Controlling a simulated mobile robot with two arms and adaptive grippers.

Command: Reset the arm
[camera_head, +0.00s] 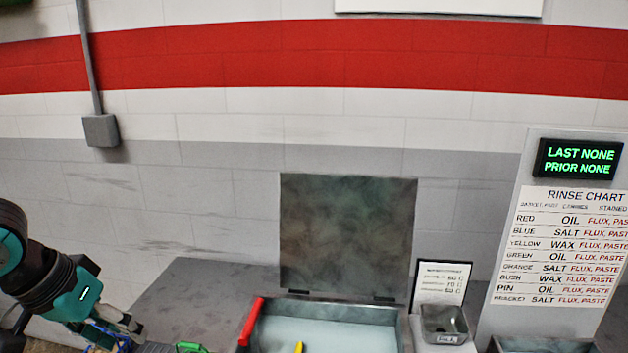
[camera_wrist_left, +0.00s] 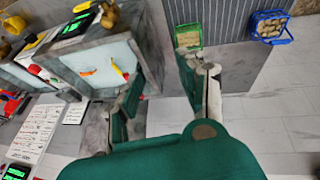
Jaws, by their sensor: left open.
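My left arm comes in at the lower left of the head view. Its gripper (camera_head: 128,328) is at the bottom left, beside the left end of the grey bench (camera_head: 195,285). In the left wrist view the two fingers of my left gripper (camera_wrist_left: 165,88) stand wide apart with nothing between them. Bare bench and pale floor show past the gap. My right gripper is in neither view.
A tank (camera_head: 330,312) with an upright lid (camera_head: 348,235) holds pale liquid; a yellow item (camera_head: 299,347) shows there. A green basket (camera_wrist_left: 188,38) and a blue basket (camera_wrist_left: 268,26) lie beyond the fingers. A rinse chart (camera_head: 570,245) stands right, beside a small metal cup (camera_head: 444,322).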

